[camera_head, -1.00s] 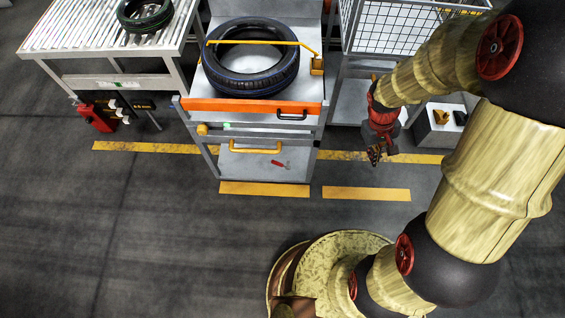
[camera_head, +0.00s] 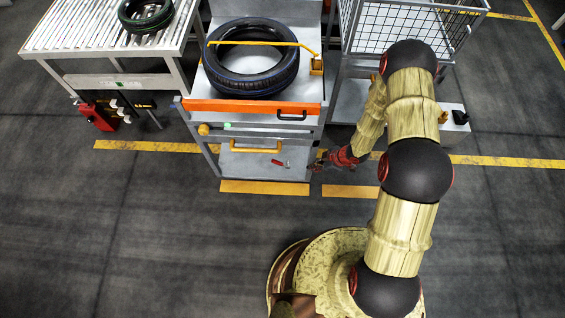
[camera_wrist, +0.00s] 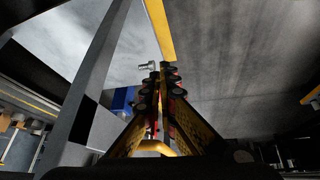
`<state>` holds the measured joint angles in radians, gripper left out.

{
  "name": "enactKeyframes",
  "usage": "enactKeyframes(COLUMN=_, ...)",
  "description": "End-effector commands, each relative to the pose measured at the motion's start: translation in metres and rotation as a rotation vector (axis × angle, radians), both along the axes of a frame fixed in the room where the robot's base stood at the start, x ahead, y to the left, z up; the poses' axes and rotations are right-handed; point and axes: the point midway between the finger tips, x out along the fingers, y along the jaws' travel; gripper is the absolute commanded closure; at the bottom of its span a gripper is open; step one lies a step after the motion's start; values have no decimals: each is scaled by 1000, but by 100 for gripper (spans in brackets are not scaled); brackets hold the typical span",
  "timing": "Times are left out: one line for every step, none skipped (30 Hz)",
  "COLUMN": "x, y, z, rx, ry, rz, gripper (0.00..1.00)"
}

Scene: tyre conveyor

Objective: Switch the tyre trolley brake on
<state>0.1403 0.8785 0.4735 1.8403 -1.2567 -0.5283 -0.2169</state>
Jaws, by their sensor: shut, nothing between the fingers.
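The tyre trolley (camera_head: 250,105) stands at the centre top of the head view, with a black tyre (camera_head: 252,82) on top. On its lower front panel is a small red lever (camera_head: 277,162), with a small grey piece beside it. My gripper (camera_head: 318,163) is at the trolley's lower right front corner, to the right of the lever and apart from it. In the wrist view the fingers (camera_wrist: 163,68) are shut and empty. A small grey metal piece (camera_wrist: 147,66) shows just left of the fingertips; I cannot tell whether they touch.
A yellow handle (camera_head: 255,147) crosses the trolley's front above the lever. A roller conveyor (camera_head: 100,45) with another tyre (camera_head: 146,14) stands at left. A wire cage trolley (camera_head: 400,25) stands at right, behind my arm. The floor in front is clear.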

Motion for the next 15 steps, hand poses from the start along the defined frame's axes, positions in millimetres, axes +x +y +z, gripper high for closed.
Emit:
enactKeyframes(x=8, y=12, z=8, rx=45, ry=-38, rz=39, gripper=100)
enactKeyframes(x=11, y=18, z=13, rx=71, ry=-57, rz=60, gripper=100)
enactKeyframes(x=13, y=26, z=19, rx=103, ry=-78, rz=83, gripper=100)
enactKeyframes(x=13, y=32, z=23, rx=124, ry=-90, rz=96, gripper=100)
enactKeyframes(x=14, y=36, z=26, rx=143, ry=-100, rz=107, gripper=100)
enactKeyframes(x=14, y=41, z=30, rx=162, ry=-112, rz=118, gripper=100)
enactKeyframes(x=15, y=43, z=32, rx=172, ry=-120, rz=120, gripper=100)
enactKeyframes(x=16, y=45, z=34, rx=181, ry=-125, rz=122, gripper=100)
enactKeyframes(x=17, y=47, z=34, rx=186, ry=-129, rz=124, gripper=100)
enactKeyframes(x=18, y=49, z=33, rx=187, ry=-132, rz=125, gripper=100)
enactKeyframes(x=18, y=50, z=30, rx=185, ry=-132, rz=127, gripper=100)
enactKeyframes(x=19, y=52, z=27, rx=185, ry=-132, rz=127, gripper=100)
enactKeyframes(x=19, y=54, z=24, rx=184, ry=-131, rz=128, gripper=100)
enactKeyframes(x=20, y=57, z=21, rx=184, ry=-131, rz=128, gripper=100)
enactKeyframes(x=21, y=61, z=15, rx=184, ry=-131, rz=128, gripper=100)
